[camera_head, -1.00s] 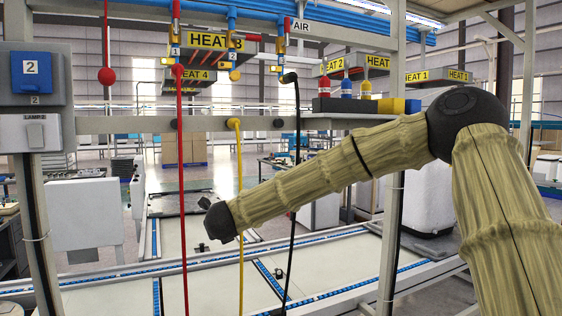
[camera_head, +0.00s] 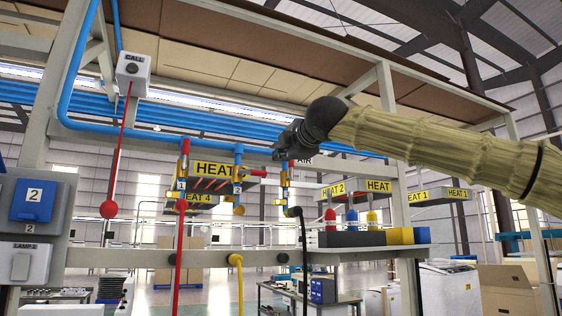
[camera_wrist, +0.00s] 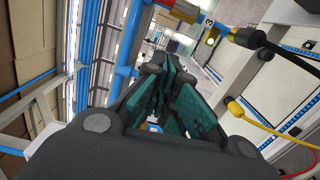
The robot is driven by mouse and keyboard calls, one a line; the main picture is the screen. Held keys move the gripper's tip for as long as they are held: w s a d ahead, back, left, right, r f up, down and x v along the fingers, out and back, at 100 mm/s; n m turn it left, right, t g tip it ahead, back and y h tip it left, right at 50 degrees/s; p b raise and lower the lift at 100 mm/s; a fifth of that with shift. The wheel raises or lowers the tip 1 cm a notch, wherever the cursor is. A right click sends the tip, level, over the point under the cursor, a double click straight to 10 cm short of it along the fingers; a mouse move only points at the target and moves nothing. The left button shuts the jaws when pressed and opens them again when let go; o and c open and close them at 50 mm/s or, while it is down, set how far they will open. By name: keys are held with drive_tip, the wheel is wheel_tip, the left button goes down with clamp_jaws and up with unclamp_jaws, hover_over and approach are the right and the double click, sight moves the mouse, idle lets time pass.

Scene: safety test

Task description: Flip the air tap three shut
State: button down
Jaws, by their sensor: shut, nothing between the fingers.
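Air tap three (camera_head: 285,188) hangs from the blue overhead pipe, the right one of three brass taps, with a black hose below it. My gripper (camera_head: 281,151) is shut and empty, at the upper part of tap three in the head view. I cannot tell whether it touches the handle. In the wrist view my gripper (camera_wrist: 172,78) points toward the tap.
Tap one (camera_head: 182,184) with a red hose and tap two (camera_head: 238,187) with a yellow hose hang to the left. The blue pipe (camera_wrist: 128,55) runs close beside my fingers. A shelf (camera_head: 370,252) with bottles and bins stands at right. A call box (camera_head: 133,70) hangs at upper left.

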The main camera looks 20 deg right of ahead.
drive_tip(key=shift+s+d+r+m, duration=0.1)
drive_tip(key=shift+s+r+m, duration=0.15)
drive_tip(key=shift+r, duration=0.3)
drive_tip(key=shift+s+d+r+m, duration=0.1)
drive_tip(key=shift+s+r+m, duration=0.1)
drive_tip(key=shift+r, duration=0.3)
drive_tip(key=w+d+p, duration=0.4)
drive_tip(key=w+p, duration=0.3)
drive_tip(key=w, duration=0.4)
drive_tip(key=shift+d, duration=0.15)
